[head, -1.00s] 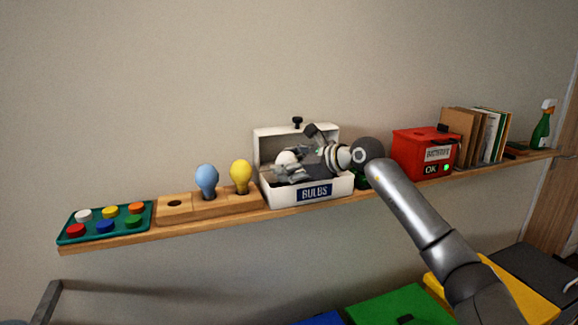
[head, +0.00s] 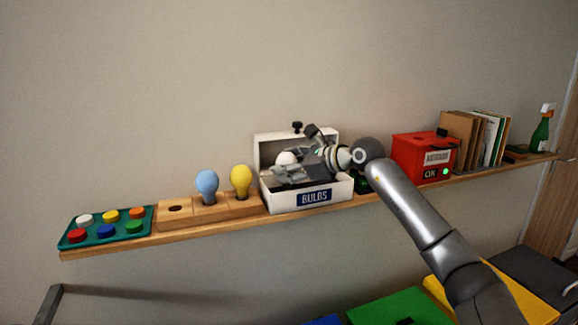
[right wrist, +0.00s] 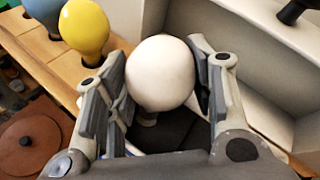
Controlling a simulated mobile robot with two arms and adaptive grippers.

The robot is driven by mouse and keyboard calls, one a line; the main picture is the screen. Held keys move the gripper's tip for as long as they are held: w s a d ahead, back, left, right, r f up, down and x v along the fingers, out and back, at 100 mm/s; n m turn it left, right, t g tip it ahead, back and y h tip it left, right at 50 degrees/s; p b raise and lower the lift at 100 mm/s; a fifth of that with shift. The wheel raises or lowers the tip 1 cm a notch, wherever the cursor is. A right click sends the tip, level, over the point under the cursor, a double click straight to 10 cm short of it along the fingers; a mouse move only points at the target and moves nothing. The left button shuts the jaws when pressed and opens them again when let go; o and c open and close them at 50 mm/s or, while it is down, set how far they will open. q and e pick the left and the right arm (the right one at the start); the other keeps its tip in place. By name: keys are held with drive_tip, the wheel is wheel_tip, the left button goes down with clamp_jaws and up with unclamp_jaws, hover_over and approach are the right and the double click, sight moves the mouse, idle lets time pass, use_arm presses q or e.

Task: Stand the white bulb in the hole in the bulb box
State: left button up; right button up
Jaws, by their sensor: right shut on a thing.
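The white bulb (head: 287,159) is upright at the left inside the open white bulb box (head: 271,200), which is labelled BULBS. My right gripper (head: 292,172) reaches into the box from the right and is shut on the bulb. In the right wrist view, the round white bulb (right wrist: 160,75) sits between the two fingers of my right gripper (right wrist: 155,100). The bulb's lower end is mostly hidden, and I cannot tell whether it is in the hole. My left gripper is not in view.
A wooden block (head: 174,222) left of the box holds a blue bulb (head: 207,184) and a yellow bulb (head: 241,180), with an empty hole at its left. A teal button tray (head: 90,239) lies farther left. A red box (head: 408,160) stands right of my arm.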

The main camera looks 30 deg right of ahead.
drive_tip(key=shift+f+b, duration=0.8)
drive_tip(key=shift+f, duration=0.2)
idle(0.9)
drive_tip(key=shift+r, duration=0.2)
drive_tip(key=shift+r+p, duration=0.8)
drive_tip(key=shift+r, duration=0.05)
drive_tip(key=shift+f+b, duration=0.55)
drive_tip(key=shift+f, duration=0.2)
idle(2.2)
drive_tip(key=shift+r+p, duration=0.55)
drive_tip(key=shift+r, duration=0.15)
drive_tip(key=shift+f+b, duration=0.35)
drive_tip(key=shift+f, duration=0.1)
idle(1.0)
